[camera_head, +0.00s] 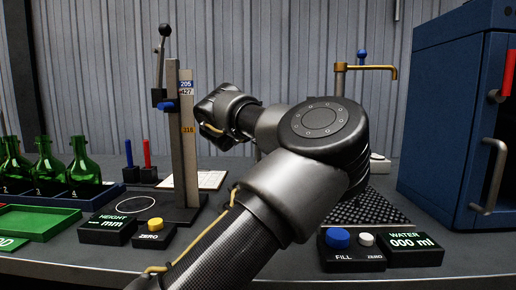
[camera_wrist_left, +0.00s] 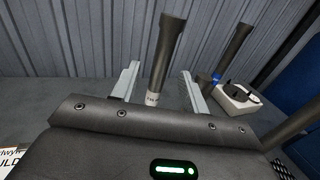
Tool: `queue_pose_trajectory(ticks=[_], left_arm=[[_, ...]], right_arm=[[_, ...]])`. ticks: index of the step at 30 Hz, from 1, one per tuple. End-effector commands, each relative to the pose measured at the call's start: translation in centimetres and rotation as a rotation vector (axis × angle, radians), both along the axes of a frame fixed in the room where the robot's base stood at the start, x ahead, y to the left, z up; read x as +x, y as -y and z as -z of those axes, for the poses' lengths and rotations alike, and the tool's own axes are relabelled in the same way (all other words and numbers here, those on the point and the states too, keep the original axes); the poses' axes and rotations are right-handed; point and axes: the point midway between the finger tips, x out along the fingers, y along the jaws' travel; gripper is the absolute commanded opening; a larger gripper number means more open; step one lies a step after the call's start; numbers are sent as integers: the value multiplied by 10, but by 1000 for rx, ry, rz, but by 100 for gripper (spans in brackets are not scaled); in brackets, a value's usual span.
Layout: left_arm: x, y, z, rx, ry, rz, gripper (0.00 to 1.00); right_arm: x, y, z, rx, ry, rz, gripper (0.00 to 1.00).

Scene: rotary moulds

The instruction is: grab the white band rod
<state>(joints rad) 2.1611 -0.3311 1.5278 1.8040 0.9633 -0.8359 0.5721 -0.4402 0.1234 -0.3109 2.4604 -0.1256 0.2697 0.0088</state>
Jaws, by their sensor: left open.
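In the left wrist view a dark upright rod (camera_wrist_left: 166,50) has a pale white band (camera_wrist_left: 152,98) with small lettering low on it. My left gripper (camera_wrist_left: 160,72) is open, with one pale finger on each side of the rod in this view and a visible gap on both sides. I cannot tell whether the rod is between the fingers or beyond them. The rod's foot is hidden behind the gripper body. In the head view the rod is not visible, and my left arm's wrist (camera_head: 226,115) is turned away, so its fingers are hidden. My right gripper is not in view.
A second dark rod (camera_wrist_left: 234,50) rises by a white block (camera_wrist_left: 238,100) to the right. In the head view a height gauge column (camera_head: 188,140) and green bottles (camera_head: 84,165) stand left. A blue cabinet (camera_head: 440,120) stands right. A corrugated wall closes the back.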

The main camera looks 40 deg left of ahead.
Motion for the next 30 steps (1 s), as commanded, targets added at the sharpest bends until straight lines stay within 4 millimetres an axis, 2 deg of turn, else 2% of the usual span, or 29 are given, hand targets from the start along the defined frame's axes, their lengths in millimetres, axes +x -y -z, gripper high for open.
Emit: queue_pose_trajectory(ticks=[7, 15, 18, 26, 30], left_arm=[[10, -3, 1, -1, 1, 1, 45], [46, -15, 5, 0, 0, 2, 45], [54, -17, 4, -1, 1, 2, 45], [55, -18, 4, -1, 1, 0, 45], [55, -18, 4, 0, 1, 0, 26]], right_arm=[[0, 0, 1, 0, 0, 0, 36], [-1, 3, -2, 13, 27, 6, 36], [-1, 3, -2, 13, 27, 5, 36], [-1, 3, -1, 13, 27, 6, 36], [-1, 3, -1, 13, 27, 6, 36]])
